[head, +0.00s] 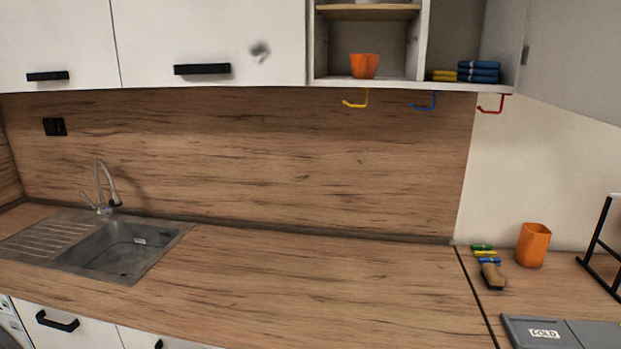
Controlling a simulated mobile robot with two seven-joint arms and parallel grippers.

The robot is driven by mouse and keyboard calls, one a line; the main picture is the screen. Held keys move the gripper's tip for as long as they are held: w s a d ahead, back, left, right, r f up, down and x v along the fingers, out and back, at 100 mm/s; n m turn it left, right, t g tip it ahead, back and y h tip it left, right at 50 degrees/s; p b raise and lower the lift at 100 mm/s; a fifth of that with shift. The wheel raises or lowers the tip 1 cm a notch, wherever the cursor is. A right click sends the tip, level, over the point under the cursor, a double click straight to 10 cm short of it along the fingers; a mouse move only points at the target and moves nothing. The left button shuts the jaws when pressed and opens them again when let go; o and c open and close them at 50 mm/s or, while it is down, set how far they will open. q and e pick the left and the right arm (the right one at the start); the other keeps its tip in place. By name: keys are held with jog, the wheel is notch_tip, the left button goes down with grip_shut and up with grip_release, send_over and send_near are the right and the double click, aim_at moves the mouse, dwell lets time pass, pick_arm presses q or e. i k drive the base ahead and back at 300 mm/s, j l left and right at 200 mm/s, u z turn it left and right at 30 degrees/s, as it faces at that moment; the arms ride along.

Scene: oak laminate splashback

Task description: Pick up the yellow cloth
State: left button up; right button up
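A small folded yellow cloth (444,75) lies in the upper open cupboard, on the bottom shelf of the right compartment. A stack of folded blue cloths (479,72) lies close to its right side. Neither of my grippers shows in the head view.
An orange cup (365,66) stands in the cupboard's left compartment. A yellow hook (356,99), a blue hook (424,102) and a red hook (495,104) hang under the cupboard. An orange container (532,245) and a grey tray (555,332) are at right. The middle worktop (290,280) is clear.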

aim_at(441, 76)
jog(key=l+z, duration=0.1)
jog(key=l, duration=0.45)
jog(key=i+l+z, duration=0.1)
jog(key=l, duration=0.45)
jog(key=i+l+z, duration=0.15)
jog(key=l, duration=0.35)
jog(key=j, duration=0.65)
jog(key=j+z, duration=0.1)
jog(key=z, duration=0.8)
jog(key=k+j+z, duration=0.1)
jog(key=z, duration=0.35)
